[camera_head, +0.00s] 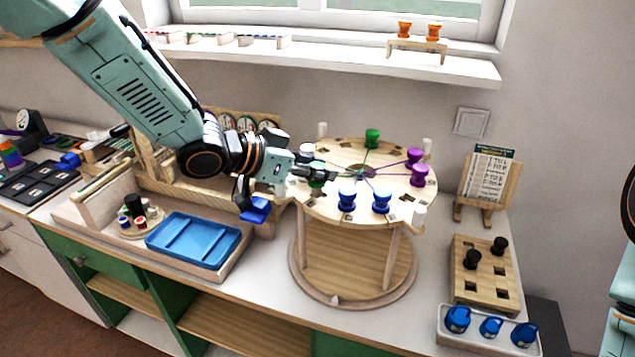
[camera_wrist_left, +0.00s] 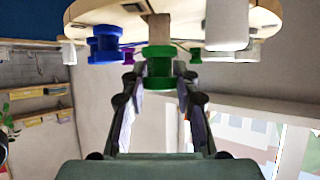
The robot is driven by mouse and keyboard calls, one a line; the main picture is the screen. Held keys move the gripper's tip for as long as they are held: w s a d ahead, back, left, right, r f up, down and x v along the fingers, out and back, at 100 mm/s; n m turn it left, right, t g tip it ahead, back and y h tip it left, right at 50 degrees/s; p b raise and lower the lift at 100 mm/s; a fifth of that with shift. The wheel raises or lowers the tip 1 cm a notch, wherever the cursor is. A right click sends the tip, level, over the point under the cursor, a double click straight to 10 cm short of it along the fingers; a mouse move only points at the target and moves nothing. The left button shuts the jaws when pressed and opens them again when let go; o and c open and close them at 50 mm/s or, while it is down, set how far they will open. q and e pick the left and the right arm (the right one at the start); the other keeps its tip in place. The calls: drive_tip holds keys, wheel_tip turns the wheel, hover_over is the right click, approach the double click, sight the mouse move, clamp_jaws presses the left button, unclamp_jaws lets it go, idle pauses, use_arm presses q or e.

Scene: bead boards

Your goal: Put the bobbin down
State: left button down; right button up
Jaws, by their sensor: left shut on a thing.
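My left gripper (camera_head: 308,173) comes in from the left over the rim of the round wooden board (camera_head: 330,209). It is shut on a green bobbin (camera_head: 317,181). In the left wrist view the green bobbin (camera_wrist_left: 159,68) sits between the two fingertips, close to the board (camera_wrist_left: 130,22). I cannot tell whether it touches the board. Two blue bobbins (camera_head: 347,198) (camera_head: 381,200) stand near the front of the board, two purple ones (camera_head: 414,157) (camera_head: 419,175) at its right and another green one (camera_head: 372,138) at the back. My right gripper is out of view.
A blue tray (camera_head: 194,240) lies left of the board's stand. At the right are a wooden block (camera_head: 481,268) with black knobs, a white tray with blue pieces (camera_head: 491,327) and a card on an easel (camera_head: 488,182). White pegs (camera_head: 418,216) rise around the board's rim.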

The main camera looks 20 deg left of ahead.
use_arm(q)
drive_tip(key=shift+d+f, duration=0.15)
drive_tip(key=shift+f, duration=0.45)
drive_tip(key=shift+d+f, duration=0.15)
drive_tip(key=shift+f, duration=0.45)
drive_tip(key=shift+w+a+f, duration=0.1)
drive_tip(key=shift+w, duration=0.1)
drive_tip(key=c, duration=1.3)
unclamp_jaws()
drive_tip(key=shift+a, duration=0.2)
drive_tip(key=shift+s+d, duration=0.25)
drive_tip(key=shift+s, duration=0.05)
drive_tip(key=shift+a+r, duration=0.2)
drive_tip(key=p+v, duration=0.2)
drive_tip(key=v, duration=0.9)
drive_tip(key=shift+s+a, duration=0.1)
drive_tip(key=shift+a, duration=0.05)
